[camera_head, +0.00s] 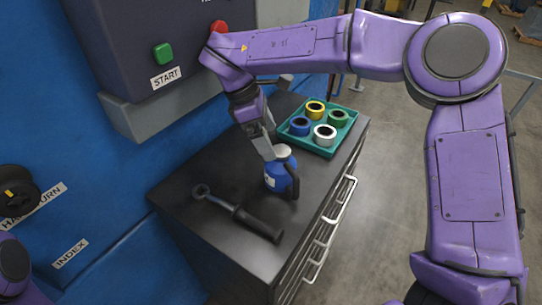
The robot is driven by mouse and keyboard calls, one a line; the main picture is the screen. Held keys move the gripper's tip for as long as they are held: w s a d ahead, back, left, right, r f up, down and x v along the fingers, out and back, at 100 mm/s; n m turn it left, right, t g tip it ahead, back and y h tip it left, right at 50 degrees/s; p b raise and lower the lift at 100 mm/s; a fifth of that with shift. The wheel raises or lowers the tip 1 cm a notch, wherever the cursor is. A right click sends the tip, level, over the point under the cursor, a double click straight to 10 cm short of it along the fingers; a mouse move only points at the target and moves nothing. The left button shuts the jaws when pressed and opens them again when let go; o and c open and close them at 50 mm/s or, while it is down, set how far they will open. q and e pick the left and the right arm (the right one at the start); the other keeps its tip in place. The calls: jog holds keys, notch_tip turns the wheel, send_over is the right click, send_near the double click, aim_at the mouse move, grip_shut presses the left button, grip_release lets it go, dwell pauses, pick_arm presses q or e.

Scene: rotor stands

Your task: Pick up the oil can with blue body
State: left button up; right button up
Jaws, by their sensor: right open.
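The oil can with the blue body (277,180) stands upright on the dark cabinet top, with a pale top and a dark handle on its right side. My right arm reaches in from the right, and its right gripper (268,154) is directly above and behind the can, pointing down at its top. The gripper's fingers overlap the can's upper left in this view, so whether they touch it cannot be told. The jaws are open. My left gripper is not in view; only a piece of my left arm shows at the lower left.
A teal tray (318,150) with several coloured rings sits behind the can, at the cabinet's far end. A dark-handled tool (240,216) lies in front of the can. A blue machine with a control box (150,50) rises at left. Drawer handles (325,240) line the cabinet's right side.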

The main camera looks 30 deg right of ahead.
aim_at(278, 152)
jog(key=s+f, duration=0.1)
jog(key=s+d+f+p, duration=0.1)
jog(key=f, duration=0.1)
jog(key=shift+s+d, duration=0.15)
jog(key=shift+d, duration=0.05)
jog(key=x, duration=0.1)
jog(key=p+x, duration=0.1)
jog(key=x, duration=0.1)
jog(key=w+p+x, duration=0.1)
jog(key=x, duration=0.1)
jog(key=shift+w+a+f, duration=0.1)
jog(key=shift+a+f, duration=0.15)
jog(key=shift+d+f, duration=0.1)
jog(key=shift+s, duration=0.25)
jog(key=shift+c, duration=0.9)
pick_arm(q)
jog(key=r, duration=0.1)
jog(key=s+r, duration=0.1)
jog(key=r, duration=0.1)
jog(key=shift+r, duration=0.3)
pick_arm(e)
jog(key=c, duration=0.9)
